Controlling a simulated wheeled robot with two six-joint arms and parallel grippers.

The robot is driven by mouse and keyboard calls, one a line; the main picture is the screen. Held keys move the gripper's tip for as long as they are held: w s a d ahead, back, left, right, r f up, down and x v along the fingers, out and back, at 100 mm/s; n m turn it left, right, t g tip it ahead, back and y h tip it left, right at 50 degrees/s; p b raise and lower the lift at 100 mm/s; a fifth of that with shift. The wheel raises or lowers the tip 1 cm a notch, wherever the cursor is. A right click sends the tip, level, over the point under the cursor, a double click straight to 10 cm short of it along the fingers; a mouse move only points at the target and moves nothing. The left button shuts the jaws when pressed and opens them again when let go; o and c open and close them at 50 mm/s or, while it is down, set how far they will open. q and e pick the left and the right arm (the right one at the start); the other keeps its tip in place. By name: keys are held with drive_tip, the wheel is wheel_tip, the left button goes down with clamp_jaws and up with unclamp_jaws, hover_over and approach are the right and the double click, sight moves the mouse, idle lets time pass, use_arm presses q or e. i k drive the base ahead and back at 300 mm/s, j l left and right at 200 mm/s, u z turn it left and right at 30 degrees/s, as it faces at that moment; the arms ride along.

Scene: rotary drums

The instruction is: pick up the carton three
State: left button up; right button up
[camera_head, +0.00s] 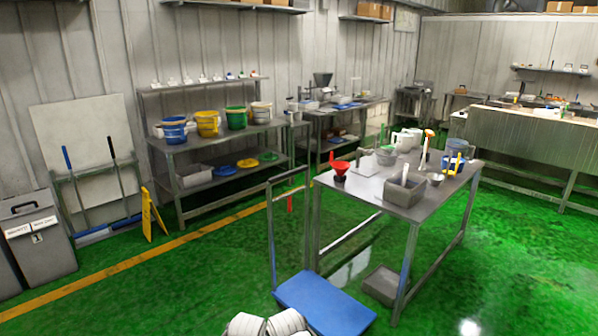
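Brown cartons (370,9) sit on a high wall shelf at the top middle. More brown cartons (559,6) stand at the top right edge. They are small and partly cut off, and I cannot tell which, if any, is carton three. Neither of my grippers is in view. Two white rounded parts at the bottom edge look like my own body.
A steel table (375,199) with a grey bin (404,191), red funnel (340,168) and jugs stands ahead. A blue platform cart (322,303) is at its near left. A bucket rack (215,140) lines the wall. Green floor (170,285) is open at left.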

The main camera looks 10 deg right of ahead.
sight(458, 91)
drive_tip(key=i+u, duration=0.2)
drive_tip(key=i, duration=0.5)
drive_tip(key=i+u, duration=0.15)
drive_tip(key=i, duration=0.5)
drive_tip(key=i+l+u, duration=0.2)
drive_tip(key=i, duration=0.5)
drive_tip(key=i+j+u, duration=0.1)
drive_tip(key=i+u, duration=0.25)
drive_tip(key=i, duration=0.55)
drive_tip(key=i+l+u, duration=0.1)
drive_tip(key=i+u, duration=0.2)
drive_tip(key=i, duration=0.6)
drive_tip(key=i+z, duration=0.25)
drive_tip(key=i, duration=0.2)
drive_tip(key=i+z, duration=0.25)
drive_tip(key=i, duration=0.25)
drive_tip(key=i+j+z, duration=0.25)
drive_tip(key=i, duration=0.2)
drive_tip(key=i+l+z, duration=0.15)
drive_tip(key=z, duration=0.25)
drive_tip(key=i+z, duration=0.65)
drive_tip(key=z, duration=0.2)
drive_tip(key=i+z, duration=0.4)
drive_tip(key=i+l+z, duration=0.1)
drive_tip(key=i+z, duration=0.2)
drive_tip(key=i, duration=0.4)
drive_tip(key=i+z, duration=0.25)
drive_tip(key=i, duration=5.75)
